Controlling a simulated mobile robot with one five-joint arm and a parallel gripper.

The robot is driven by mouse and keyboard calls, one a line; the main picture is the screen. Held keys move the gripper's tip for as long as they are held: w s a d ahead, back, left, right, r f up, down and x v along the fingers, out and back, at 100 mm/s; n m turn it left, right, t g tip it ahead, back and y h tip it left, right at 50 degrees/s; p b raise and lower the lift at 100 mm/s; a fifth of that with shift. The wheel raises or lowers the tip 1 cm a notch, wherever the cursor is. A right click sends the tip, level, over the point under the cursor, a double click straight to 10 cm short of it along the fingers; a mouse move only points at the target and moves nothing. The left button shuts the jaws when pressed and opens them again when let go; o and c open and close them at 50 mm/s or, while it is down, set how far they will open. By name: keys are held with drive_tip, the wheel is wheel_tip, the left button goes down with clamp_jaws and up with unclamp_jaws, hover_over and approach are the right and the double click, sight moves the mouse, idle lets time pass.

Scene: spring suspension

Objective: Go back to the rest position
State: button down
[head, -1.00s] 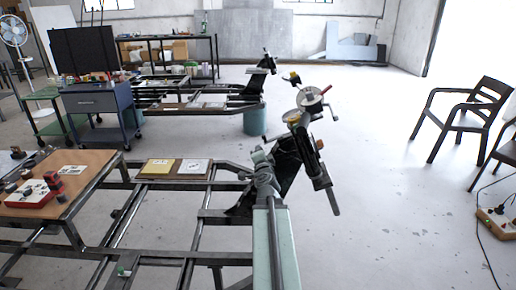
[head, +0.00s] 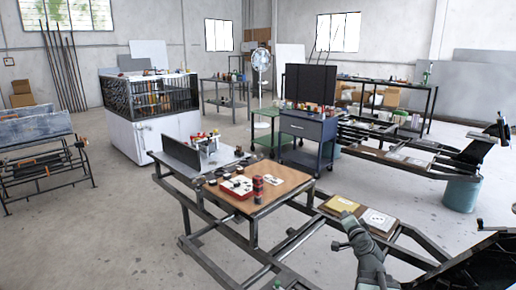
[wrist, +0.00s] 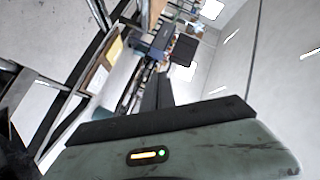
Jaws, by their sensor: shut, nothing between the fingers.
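My gripper (wrist: 157,95) shows in the wrist view as dark fingers close together, pointing up past the grey-green housing with its lit indicator. It is shut with nothing between the fingers. In the head view, my grey-green arm rises from the bottom edge right of centre, its end in front of the yellow and white booklets. The fingertips cannot be made out clearly there.
A brown-topped workbench (head: 283,182) with a red tray stands left of my arm on a metal frame. A black suspension part (head: 490,262) is at the lower right. A blue cart (head: 303,150) and white cabinet (head: 150,128) stand behind. Floor at the left front is open.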

drive_tip(key=s+a+f+n+g+y, duration=0.1)
drive_tip(key=a+f+n+g+y, duration=0.2)
drive_tip(key=a, duration=0.8)
drive_tip(key=a+f+n+g+y, duration=0.25)
drive_tip(key=a+f+n, duration=0.3)
drive_tip(key=a, duration=0.55)
drive_tip(key=s+a+f+n+g+h, duration=0.1)
drive_tip(key=s+a+f+n+g, duration=0.4)
drive_tip(key=s+f, duration=0.5)
drive_tip(key=s+d+g+h, duration=0.2)
drive_tip(key=s+d+g, duration=0.35)
drive_tip(key=s, duration=0.45)
wheel_tip(320, 180, up, 19)
drive_tip(key=p, duration=2)
drive_tip(key=shift+a+m, duration=0.15)
drive_tip(key=shift+m, duration=0.2)
drive_tip(key=c, duration=1.3)
unclamp_jaws()
drive_tip(key=shift+f, duration=0.2)
drive_tip(key=shift+c, duration=0.2)
